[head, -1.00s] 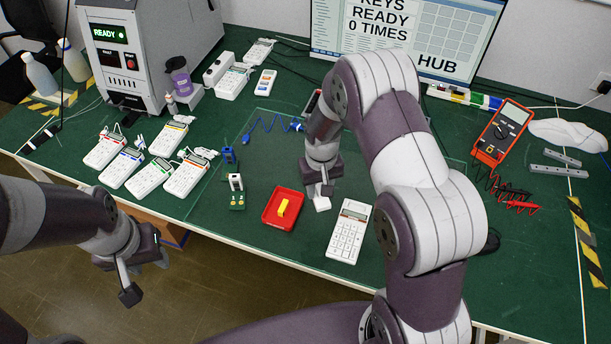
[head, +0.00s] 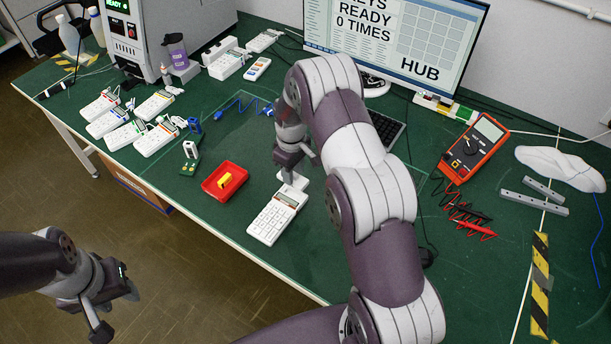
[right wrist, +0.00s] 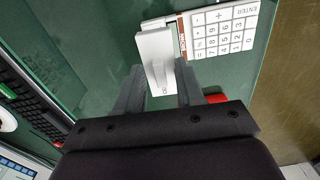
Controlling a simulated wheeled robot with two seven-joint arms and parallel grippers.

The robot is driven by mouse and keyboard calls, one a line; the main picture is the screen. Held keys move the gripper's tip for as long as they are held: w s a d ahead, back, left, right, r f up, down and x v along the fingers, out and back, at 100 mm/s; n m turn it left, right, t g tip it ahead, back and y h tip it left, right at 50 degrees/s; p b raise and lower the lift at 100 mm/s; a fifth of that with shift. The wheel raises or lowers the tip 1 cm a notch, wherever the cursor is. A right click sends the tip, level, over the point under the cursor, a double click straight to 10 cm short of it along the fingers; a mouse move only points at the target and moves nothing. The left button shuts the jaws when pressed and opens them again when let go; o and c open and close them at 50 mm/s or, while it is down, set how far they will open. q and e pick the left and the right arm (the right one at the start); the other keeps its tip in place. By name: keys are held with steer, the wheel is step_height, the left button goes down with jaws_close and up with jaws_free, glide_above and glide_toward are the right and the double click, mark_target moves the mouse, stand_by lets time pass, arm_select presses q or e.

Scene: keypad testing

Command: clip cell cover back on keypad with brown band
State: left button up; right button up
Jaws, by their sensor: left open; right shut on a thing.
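The white keypad (head: 269,221) lies on the green mat, its display end away from me. In the right wrist view the keypad (right wrist: 222,34) shows a brown band (right wrist: 183,37) near its end. My right gripper (head: 291,177) is shut on the small white cell cover (head: 296,182), at the keypad's far end. In the right wrist view the cover (right wrist: 156,60) sits between the fingers of my right gripper (right wrist: 158,88), beside the band end; whether they touch is unclear. My left gripper (head: 114,307) is open and empty, off the table over the floor.
A red tray (head: 239,176) with a yellow block stands left of the keypad. Several other keypads (head: 155,140) lie further left. A red multimeter (head: 473,148) and its leads are on the right.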

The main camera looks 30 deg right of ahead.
steer(key=shift+w+d+f+n, duration=0.1)
steer(key=shift+w+f+n, duration=0.2)
steer(key=shift+w+f, duration=0.3)
steer(key=shift+f, duration=0.05)
steer(key=shift+s+f+b, duration=0.25)
steer(key=shift+f+b, duration=0.45)
steer(key=shift+b, duration=0.15)
step_height(320, 180, down, 2)
steer(key=shift+f+b, duration=0.1)
steer(key=shift+b, duration=0.65)
steer(key=shift+w+f+b, duration=0.15)
steer(key=shift+f+b, duration=0.15)
steer(key=shift+f, duration=0.2)
arm_select(q)
steer(key=f, duration=0.4)
steer(key=shift+w+a+f, duration=0.15)
steer(key=shift+w+a, duration=0.1)
steer(key=shift+a, duration=0.05)
arm_select(e)
steer(key=shift+r, duration=0.1)
steer(key=shift+f, duration=0.35)
